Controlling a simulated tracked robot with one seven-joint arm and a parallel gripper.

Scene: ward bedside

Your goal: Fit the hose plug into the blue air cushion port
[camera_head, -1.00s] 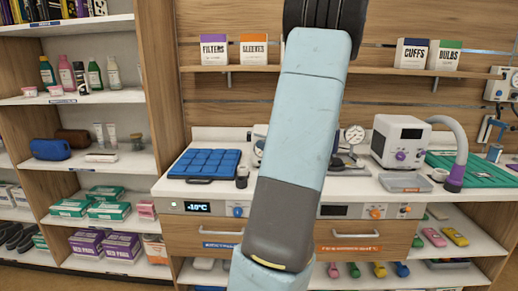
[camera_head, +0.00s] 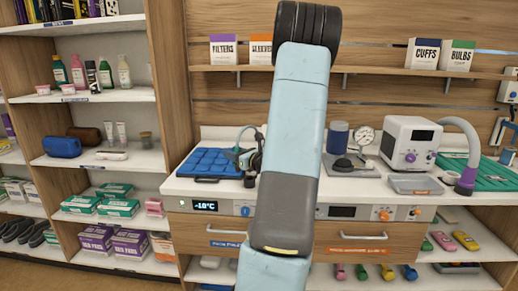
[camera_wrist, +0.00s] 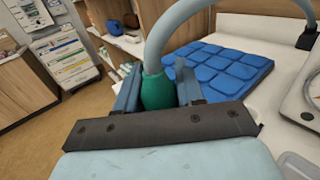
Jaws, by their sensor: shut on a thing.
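The hose plug (camera_wrist: 158,92) has a green collar on a grey hose (camera_wrist: 178,22). In the wrist view it sits between the two blue fingers of my gripper (camera_wrist: 158,82), which is shut on it. Its tip is hidden behind my gripper's dark front edge. The blue air cushion (camera_head: 205,160), with square cells, lies flat on the counter. It also shows beyond the plug in the wrist view (camera_wrist: 225,62). In the head view my gripper (camera_head: 238,156) is at the cushion's right edge, beside my arm. A small dark fitting (camera_head: 250,180) stands near the cushion's front right corner; I cannot tell whether it is the port.
A blue canister (camera_head: 338,137), a pressure gauge (camera_head: 364,136) and a white machine (camera_head: 408,140) with a purple-ended hose (camera_head: 467,180) stand to the right on the counter (camera_head: 310,188). A shelf with boxes (camera_head: 438,54) hangs above. Shelving fills the left.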

